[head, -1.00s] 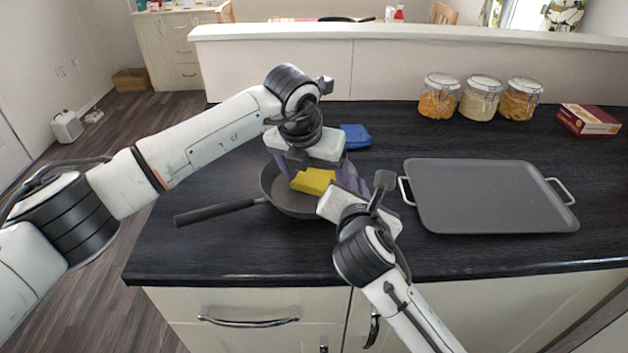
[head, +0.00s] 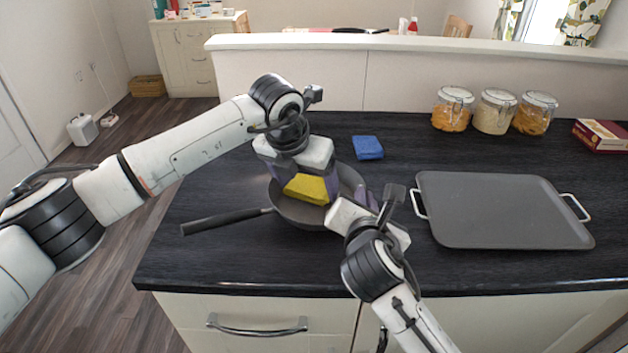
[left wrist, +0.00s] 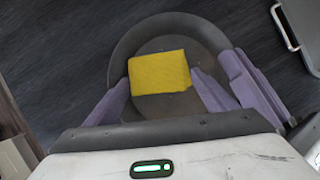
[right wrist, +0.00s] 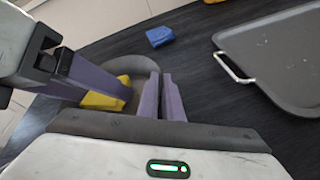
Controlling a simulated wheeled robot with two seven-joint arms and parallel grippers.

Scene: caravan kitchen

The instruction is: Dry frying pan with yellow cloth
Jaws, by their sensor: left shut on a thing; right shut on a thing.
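The dark frying pan (head: 345,178) lies on the black worktop with its handle (head: 225,220) pointing left. The folded yellow cloth (head: 307,189) is inside the pan, left of its middle. My left gripper (head: 304,178) is shut on the cloth from above. The left wrist view shows its purple fingers (left wrist: 162,85) at the cloth's two sides, inside the pan (left wrist: 208,38). My right gripper (head: 366,197) is at the pan's right rim. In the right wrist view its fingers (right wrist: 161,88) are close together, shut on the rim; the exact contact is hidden.
A blue sponge (head: 367,147) lies behind the pan. A grey tray (head: 500,210) with metal handles is close to the right of my right gripper. Several glass jars (head: 493,112) and a red box (head: 600,135) stand at the back right. The worktop's left part is clear.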

